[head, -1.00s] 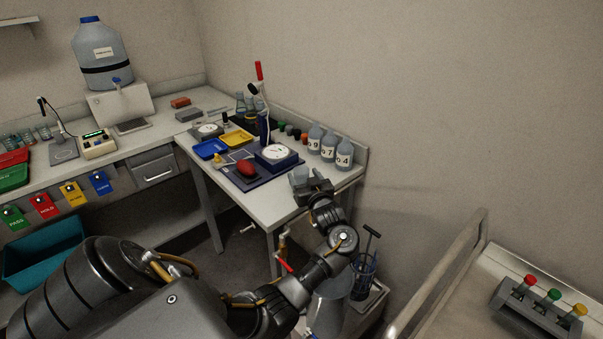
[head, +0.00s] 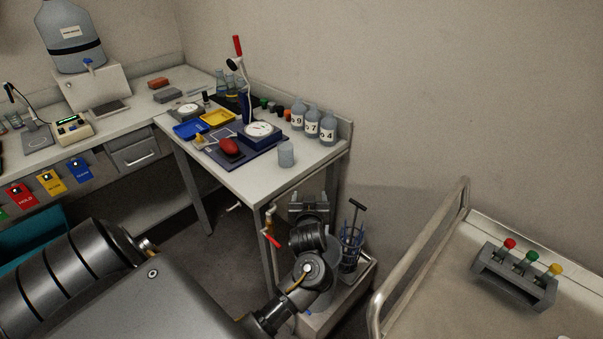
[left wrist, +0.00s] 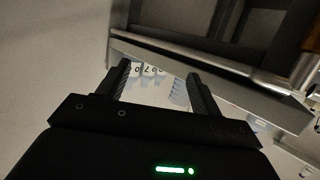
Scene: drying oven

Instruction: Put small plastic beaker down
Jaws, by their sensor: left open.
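The small plastic beaker (head: 286,153) stands upright on the front right part of the white side table (head: 262,190), near the blue-based dial instrument. It looks translucent grey. My left gripper (head: 309,206) is open and empty, below the level of the table top and in front of the table's right end, apart from the beaker. In the left wrist view the two fingers (left wrist: 158,85) are spread with nothing gripped between them. My right gripper is not in view.
Numbered bottles (head: 313,122) stand behind the beaker along the table's right edge. A dial instrument (head: 259,133) and a red object (head: 229,147) are to its left. A rack of tools (head: 352,247) stands low beside my left gripper. A cart with a metal rail (head: 415,255) is at right.

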